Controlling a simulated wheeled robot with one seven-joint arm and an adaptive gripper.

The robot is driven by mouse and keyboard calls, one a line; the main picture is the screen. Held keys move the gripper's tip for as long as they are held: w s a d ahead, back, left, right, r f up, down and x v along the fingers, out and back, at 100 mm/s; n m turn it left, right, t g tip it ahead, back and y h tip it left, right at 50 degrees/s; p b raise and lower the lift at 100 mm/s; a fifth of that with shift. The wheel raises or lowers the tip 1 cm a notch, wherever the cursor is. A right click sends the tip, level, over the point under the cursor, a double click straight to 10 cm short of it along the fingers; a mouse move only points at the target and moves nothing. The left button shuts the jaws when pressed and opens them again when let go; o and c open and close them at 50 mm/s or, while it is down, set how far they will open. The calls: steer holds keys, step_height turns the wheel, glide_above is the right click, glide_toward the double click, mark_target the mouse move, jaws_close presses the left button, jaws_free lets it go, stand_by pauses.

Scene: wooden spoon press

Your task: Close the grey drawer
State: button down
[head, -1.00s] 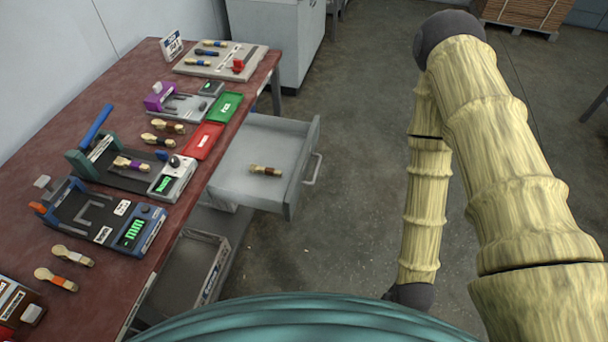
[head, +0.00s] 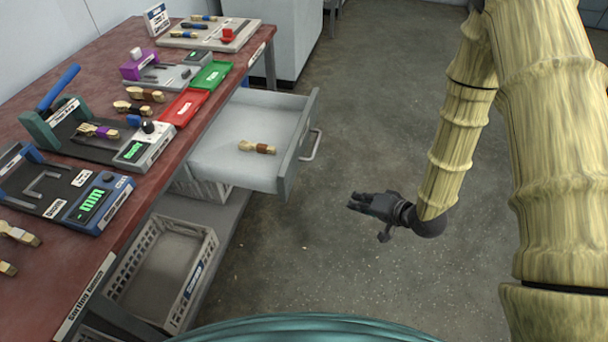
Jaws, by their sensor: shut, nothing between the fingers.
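The grey drawer (head: 225,153) stands pulled out from under the red-brown table, on its right side. Its front panel (head: 296,150) faces right and carries a bar handle (head: 313,146). A wooden spoon with a brown band (head: 258,147) lies inside the drawer. My gripper (head: 358,204) is shut and empty, above the floor to the lower right of the drawer front. It is apart from the handle, with its fingers pointing left.
The table (head: 90,58) bears several press devices, loose spoons, a red tray (head: 184,107) and a green tray (head: 211,75). A crate (head: 200,285) sits on the lower shelf. Grey cabinet (head: 275,40) stands behind. Floor right of the drawer is clear.

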steer(key=w+a+r+y+b, duration=0.1)
steer(key=w+r+y+b, duration=0.15)
steer(key=w+b, duration=0.2)
steer(key=n+g+y+b, duration=0.1)
steer(key=g+y+b, duration=0.3)
steer(key=y+b, duration=0.5)
glide_toward(294, 159)
steer(key=a+b, duration=0.1)
steer(key=b, duration=0.1)
steer(key=a+r+h+b, duration=0.1)
steer(key=a+b, duration=0.1)
steer(key=a+h+b, duration=0.1)
steer(key=a+b, duration=0.1)
steer(key=shift+w+a+r, duration=0.25)
steer(key=shift+w+r, duration=0.05)
steer(key=shift+r, duration=0.1)
steer(key=shift+w+a+r+b, duration=0.1)
steer(key=shift+w+a+b, duration=0.2)
steer(key=shift+a, duration=0.4)
